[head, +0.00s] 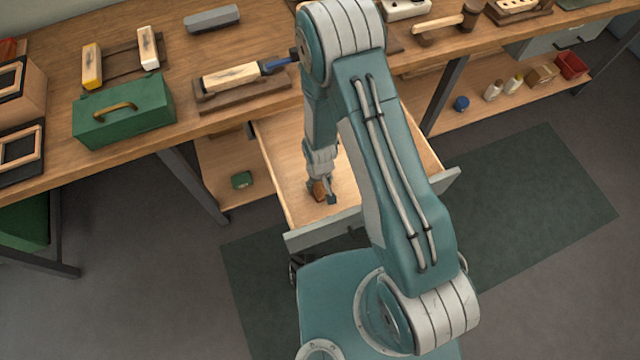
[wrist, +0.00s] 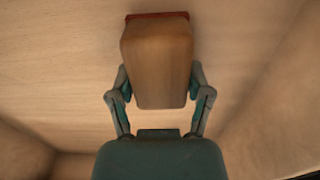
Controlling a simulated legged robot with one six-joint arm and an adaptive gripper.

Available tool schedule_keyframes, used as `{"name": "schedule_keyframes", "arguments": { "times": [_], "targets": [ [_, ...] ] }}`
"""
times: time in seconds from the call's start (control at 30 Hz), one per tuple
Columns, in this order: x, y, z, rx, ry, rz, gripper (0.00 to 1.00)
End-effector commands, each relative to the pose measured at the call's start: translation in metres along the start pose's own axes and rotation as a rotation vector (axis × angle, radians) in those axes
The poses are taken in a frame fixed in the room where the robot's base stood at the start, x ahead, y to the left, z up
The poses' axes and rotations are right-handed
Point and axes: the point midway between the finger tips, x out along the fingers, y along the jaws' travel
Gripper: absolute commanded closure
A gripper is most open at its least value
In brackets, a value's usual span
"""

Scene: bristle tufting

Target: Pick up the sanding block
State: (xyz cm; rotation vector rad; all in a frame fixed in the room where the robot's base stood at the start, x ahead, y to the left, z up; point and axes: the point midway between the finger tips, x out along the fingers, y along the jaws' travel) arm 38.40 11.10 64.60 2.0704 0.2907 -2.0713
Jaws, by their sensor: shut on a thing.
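The sanding block (wrist: 157,65) is a brown wooden block with a dark red layer along its far edge in the wrist view. My gripper (wrist: 160,90) has one finger on each side of it and is shut on it. In the head view my gripper (head: 324,194) reaches down into an open drawer (head: 285,150), and the block (head: 317,190) shows as a small brown piece at the fingers. I cannot tell whether the block touches the drawer floor.
The drawer walls stand around my gripper, with the drawer front (head: 325,228) on the near side. The rest of the drawer floor looks bare.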

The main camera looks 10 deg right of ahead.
Motion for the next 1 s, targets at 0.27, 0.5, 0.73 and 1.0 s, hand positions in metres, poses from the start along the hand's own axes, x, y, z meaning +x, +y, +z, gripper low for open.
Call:
{"name": "schedule_keyframes", "arguments": {
  "times": [0.27,0.5,0.73,1.0],
  "targets": [
    [-0.016,0.0,-0.001,0.0,0.003,0.0,0.85],
    [-0.059,0.0,-0.001,0.0,0.004,0.0,0.85],
    [-0.092,0.0,0.0,0.0,0.002,0.0,0.85],
    [-0.1,0.0,0.0,0.0,-0.001,0.0,0.85]
  ]
}}
